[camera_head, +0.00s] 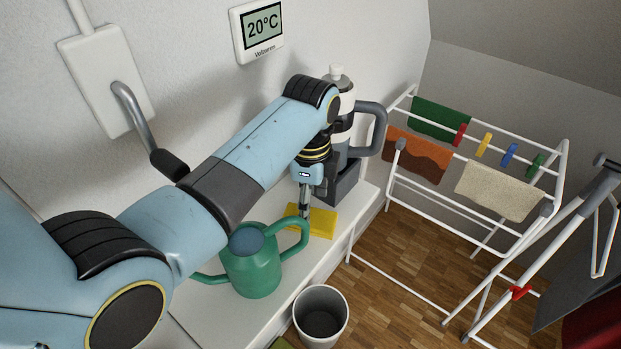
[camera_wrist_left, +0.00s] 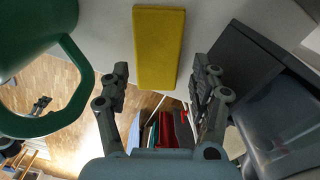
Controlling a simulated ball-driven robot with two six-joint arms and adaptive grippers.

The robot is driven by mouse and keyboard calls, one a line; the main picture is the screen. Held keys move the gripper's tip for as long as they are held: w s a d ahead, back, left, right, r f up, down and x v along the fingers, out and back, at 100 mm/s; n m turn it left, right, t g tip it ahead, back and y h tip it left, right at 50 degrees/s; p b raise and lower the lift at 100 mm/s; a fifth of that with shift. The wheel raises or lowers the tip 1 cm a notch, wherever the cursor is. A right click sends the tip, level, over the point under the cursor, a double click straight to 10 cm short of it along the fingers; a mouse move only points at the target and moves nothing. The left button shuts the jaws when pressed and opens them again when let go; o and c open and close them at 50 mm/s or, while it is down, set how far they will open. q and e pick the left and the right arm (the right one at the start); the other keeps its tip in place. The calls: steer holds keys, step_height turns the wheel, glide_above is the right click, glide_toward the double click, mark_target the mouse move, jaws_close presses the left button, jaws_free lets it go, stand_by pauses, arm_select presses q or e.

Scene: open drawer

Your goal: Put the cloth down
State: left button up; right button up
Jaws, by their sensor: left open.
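A flat yellow cloth (camera_head: 322,222) lies on the white ledge, between the green watering can and a dark grey box. In the left wrist view the yellow cloth (camera_wrist_left: 158,47) lies ahead, lined up with the gap between my fingers. My left gripper (camera_head: 305,208) points down at the cloth's left part in the head view, and the arm hides some of it. In the left wrist view my left gripper (camera_wrist_left: 160,78) is open, with a finger on each side and nothing clasped.
A green watering can (camera_head: 252,268) stands close left of the gripper. A dark grey box (camera_head: 342,184) with a bottle stands close behind. A grey bin (camera_head: 320,315) is on the floor below the ledge. A white drying rack (camera_head: 470,155) with hanging cloths stands right.

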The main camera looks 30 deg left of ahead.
arm_select(q)
step_height(320, 180, up, 9)
steer(key=shift+f+b, duration=0.15)
steer(key=shift+b, duration=0.25)
steer(key=shift+s+f, duration=0.1)
